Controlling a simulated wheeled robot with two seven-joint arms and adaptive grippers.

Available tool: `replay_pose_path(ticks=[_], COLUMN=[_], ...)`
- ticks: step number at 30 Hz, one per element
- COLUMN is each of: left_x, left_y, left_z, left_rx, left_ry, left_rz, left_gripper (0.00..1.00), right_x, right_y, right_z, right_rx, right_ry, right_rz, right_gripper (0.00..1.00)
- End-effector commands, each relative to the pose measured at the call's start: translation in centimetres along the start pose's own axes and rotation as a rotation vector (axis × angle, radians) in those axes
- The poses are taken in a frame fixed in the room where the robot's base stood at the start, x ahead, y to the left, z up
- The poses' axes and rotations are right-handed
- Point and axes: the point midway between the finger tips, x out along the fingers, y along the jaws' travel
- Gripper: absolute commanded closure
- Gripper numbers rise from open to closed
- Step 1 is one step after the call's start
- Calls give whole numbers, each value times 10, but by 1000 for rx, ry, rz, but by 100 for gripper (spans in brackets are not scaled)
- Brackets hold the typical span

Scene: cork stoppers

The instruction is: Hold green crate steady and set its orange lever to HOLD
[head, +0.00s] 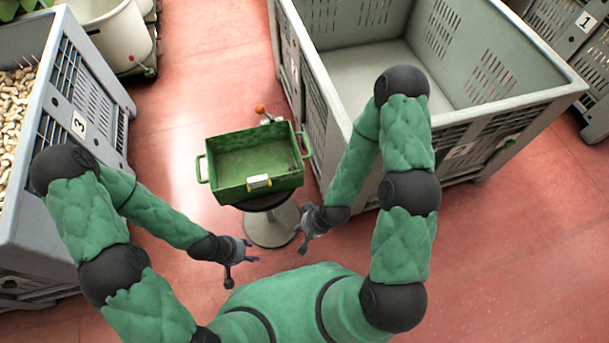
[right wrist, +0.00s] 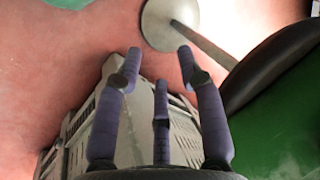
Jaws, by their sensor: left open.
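The green crate (head: 228,190) sits upright on a small round stand (head: 272,228) in the head view, with a handle at each side. Its orange lever (head: 260,109) shows at the far rim, beside a small grey fitting. A pale label is on the near wall; I cannot read any setting. My left gripper (head: 240,260) is open and empty, below and in front of the crate's near left corner. My right gripper (head: 301,238) is open and empty, low near the crate's near right corner. In the right wrist view, its spread fingers show beside the crate's green underside region (right wrist: 280,130).
A large grey bin (head: 330,150) stands close on the right, beside my right arm. Another grey bin (head: 60,125), holding corks (head: 15,110), stands on the left. A white tub (head: 120,35) is at the back left. The red floor around the stand is clear.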

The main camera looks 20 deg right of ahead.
Motion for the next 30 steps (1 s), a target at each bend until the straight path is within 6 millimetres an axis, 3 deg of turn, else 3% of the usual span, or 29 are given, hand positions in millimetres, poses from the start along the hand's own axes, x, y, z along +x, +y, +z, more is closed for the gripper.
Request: replay_pose_path(ticks=[8, 15, 24, 30], left_x=[-2, -3, -4, -4], left_y=[1, 1, 1, 1], left_z=[0, 0, 0, 0], left_rx=[0, 0, 0, 0], left_ry=[0, 0, 0, 0], left_rz=[0, 0, 0, 0], left_gripper=[53, 53, 53, 53], right_x=[-32, -78, -136, -150], right_y=[-8, -16, -24, -25], right_z=[-54, -91, -112, -116], right_rx=[-119, -219, -308, -327], right_ry=[348, 653, 942, 1010], right_rz=[37, 92, 164, 186], right_gripper=[61, 61, 61, 61])
